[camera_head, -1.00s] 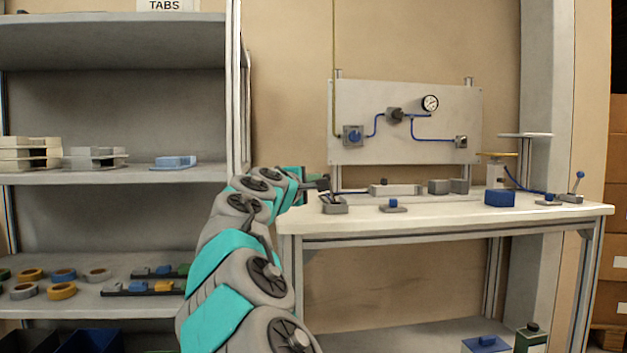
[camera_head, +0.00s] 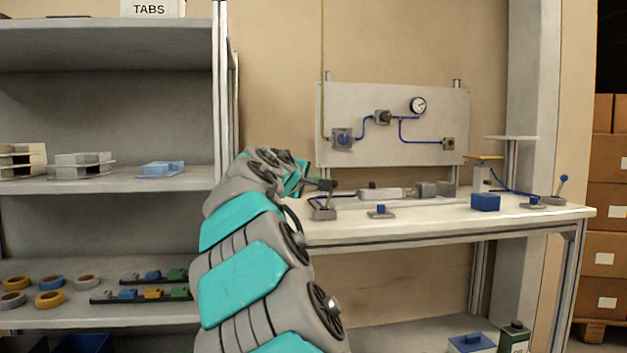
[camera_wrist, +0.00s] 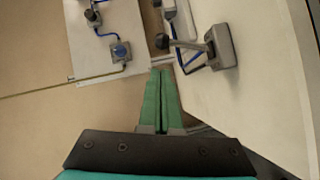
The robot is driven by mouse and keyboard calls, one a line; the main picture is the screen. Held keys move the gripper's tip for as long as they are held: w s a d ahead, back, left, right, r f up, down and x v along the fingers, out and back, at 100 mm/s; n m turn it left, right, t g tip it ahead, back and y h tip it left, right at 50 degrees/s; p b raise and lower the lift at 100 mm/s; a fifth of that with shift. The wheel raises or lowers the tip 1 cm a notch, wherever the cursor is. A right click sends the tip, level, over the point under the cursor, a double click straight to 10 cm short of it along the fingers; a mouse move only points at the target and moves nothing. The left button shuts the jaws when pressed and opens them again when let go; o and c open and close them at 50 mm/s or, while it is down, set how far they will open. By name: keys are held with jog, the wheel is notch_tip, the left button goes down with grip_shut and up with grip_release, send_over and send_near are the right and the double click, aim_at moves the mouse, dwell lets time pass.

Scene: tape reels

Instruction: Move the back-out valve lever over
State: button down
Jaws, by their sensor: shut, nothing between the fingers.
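A lever with a dark knob (camera_wrist: 172,42) rises from a grey valve base (camera_wrist: 220,45) on the bench. In the head view this base (camera_head: 323,212) sits at the bench's left end. A second lever, with a blue ball knob (camera_head: 563,179), leans at the bench's right end. No label shows which is the back-out valve. My gripper (camera_wrist: 167,72) is shut and empty, its green fingers together. In the wrist view the fingertips are near the dark-knobbed lever, with a visible gap from the knob. In the head view my gripper (camera_head: 308,176) is beside that lever, partly hidden by my arm.
The white bench (camera_head: 420,225) holds grey blocks, a blue box (camera_head: 485,202) and a small blue-knobbed part (camera_head: 381,211). A panel (camera_head: 390,100) with blue tubing and a gauge stands behind. A grey shelf (camera_head: 110,182) with reels is at the left. The bench's front strip is mostly clear.

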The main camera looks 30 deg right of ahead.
jog(key=w+r+v, duration=0.1)
jog(key=r+v, duration=0.1)
jog(key=v, duration=1)
jog(key=shift+a+r, duration=0.3)
jog(key=shift+a, duration=0.2)
jog(key=shift+w, duration=0.2)
